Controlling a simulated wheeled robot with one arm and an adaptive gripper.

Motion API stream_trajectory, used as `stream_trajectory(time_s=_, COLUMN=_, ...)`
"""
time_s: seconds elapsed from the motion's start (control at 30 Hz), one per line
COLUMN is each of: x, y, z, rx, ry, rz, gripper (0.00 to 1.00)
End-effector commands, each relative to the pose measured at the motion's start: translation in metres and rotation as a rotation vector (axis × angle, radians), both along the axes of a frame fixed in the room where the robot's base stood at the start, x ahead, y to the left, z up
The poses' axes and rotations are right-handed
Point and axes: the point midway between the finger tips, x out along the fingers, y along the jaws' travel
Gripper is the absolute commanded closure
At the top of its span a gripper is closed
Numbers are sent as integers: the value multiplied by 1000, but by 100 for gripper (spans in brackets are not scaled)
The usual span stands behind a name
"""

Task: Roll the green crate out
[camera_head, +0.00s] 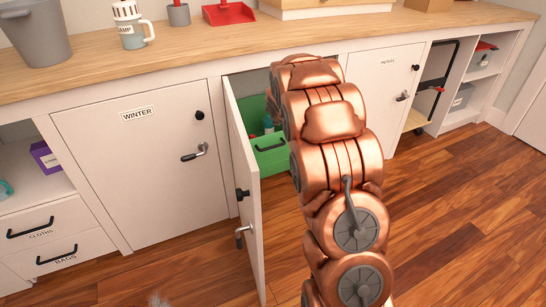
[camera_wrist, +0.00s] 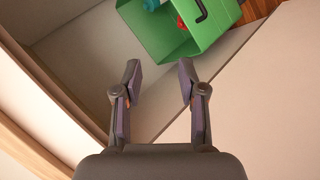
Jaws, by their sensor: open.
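The green crate (camera_head: 270,152) sits inside the middle cabinet, behind an open white door (camera_head: 245,190). Its front has a dark handle, and items stand in it. My copper arm covers the crate's right part in the head view. In the wrist view the crate (camera_wrist: 180,45) is at the top, with a dark handle and blue and red items. My gripper (camera_wrist: 158,75) is open and empty, its fingertips apart from the crate and just below it in the picture. The gripper is hidden in the head view.
The open door stands out into the room at the left of my arm. A closed cabinet labelled WINTER (camera_head: 145,165) is to its left, another closed door (camera_head: 385,85) to the right. The wooden floor (camera_head: 455,210) at the right is clear. A mug-like jar (camera_head: 130,25) stands on the worktop.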

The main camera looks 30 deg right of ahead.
Motion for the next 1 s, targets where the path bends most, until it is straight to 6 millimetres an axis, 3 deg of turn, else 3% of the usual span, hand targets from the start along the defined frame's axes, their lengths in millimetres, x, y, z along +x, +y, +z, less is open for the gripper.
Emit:
stream_trajectory(time_s=0.03, x=10, y=-11, z=-32, rx=-22, ry=-10, rz=24, gripper=59)
stream_trajectory(time_s=0.3, x=68, y=-49, z=-117, rx=-166, ry=-119, rz=199, gripper=59)
stream_trajectory(time_s=0.63, x=108, y=-77, z=-232, rx=-330, ry=-261, rz=399, gripper=59)
stream_trajectory(time_s=0.8, x=117, y=-82, z=-277, rx=-399, ry=-331, rz=478, gripper=59)
stream_trajectory(time_s=1.0, x=120, y=-84, z=-302, rx=-444, ry=-381, rz=527, gripper=59)
